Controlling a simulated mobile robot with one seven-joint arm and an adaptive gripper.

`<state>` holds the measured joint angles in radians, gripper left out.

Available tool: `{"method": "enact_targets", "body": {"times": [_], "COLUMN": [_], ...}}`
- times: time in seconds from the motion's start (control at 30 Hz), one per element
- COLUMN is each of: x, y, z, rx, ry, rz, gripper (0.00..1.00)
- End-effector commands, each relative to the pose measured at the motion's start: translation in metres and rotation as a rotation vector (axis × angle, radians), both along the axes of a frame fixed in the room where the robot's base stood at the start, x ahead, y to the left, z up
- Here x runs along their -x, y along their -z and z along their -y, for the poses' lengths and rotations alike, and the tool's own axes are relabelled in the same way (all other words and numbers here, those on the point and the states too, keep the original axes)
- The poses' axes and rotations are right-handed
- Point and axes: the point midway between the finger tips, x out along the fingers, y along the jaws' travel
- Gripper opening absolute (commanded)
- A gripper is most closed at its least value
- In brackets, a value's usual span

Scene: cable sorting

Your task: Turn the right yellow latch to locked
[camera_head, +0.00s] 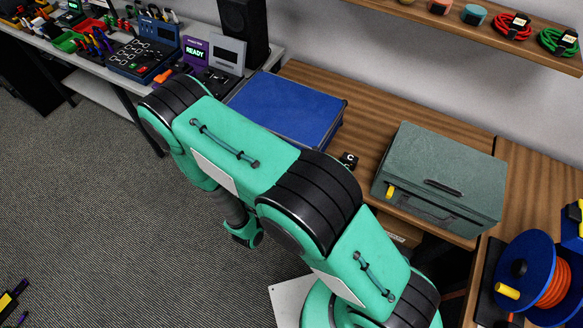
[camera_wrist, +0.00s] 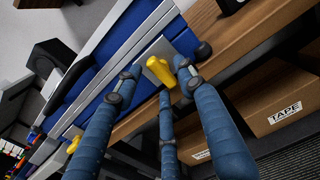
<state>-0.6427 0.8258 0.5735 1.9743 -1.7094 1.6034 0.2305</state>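The blue case (camera_head: 288,108) with metal edging lies on the wooden bench in the head view; my arm hides its front side there. In the wrist view the case (camera_wrist: 118,32) runs diagonally. The right yellow latch (camera_wrist: 161,70) sits on a metal plate on its front face, between my fingertips. The left yellow latch (camera_wrist: 73,144) shows farther along the front at lower left. My gripper (camera_wrist: 157,76) has its blue fingers spread around the right latch, with visible gaps at the two upper tips. Whether the lower finger touches it is unclear. The head view hides the fingers.
Cardboard boxes, one labelled TAPE (camera_wrist: 285,112), stand below the bench edge. A green-grey toolbox (camera_head: 440,175) and a blue cable reel (camera_head: 525,265) are to the right.

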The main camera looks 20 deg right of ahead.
Motion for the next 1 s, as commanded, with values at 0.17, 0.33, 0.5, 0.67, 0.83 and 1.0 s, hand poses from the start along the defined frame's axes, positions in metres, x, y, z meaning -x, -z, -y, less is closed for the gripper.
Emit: {"method": "enact_targets", "body": {"times": [0.17,0.33,0.5,0.67,0.83,1.0], "x": [-0.0049,-0.006,-0.006,-0.0059,-0.0058,-0.0058], "y": [0.0001,0.0,0.0,0.0001,0.0001,0.0002], "z": [0.0055,0.0064,0.0063,0.0063,0.0062,0.0062], "rx": [0.0,0.001,0.001,0.001,0.001,-0.005], "ry": [0.0,-0.001,-0.001,0.0,0.0,0.0], "rz": [0.0,-0.001,-0.001,-0.001,-0.001,0.005], "gripper": [0.4,0.4,0.4,0.12,0.0,0.0]}}
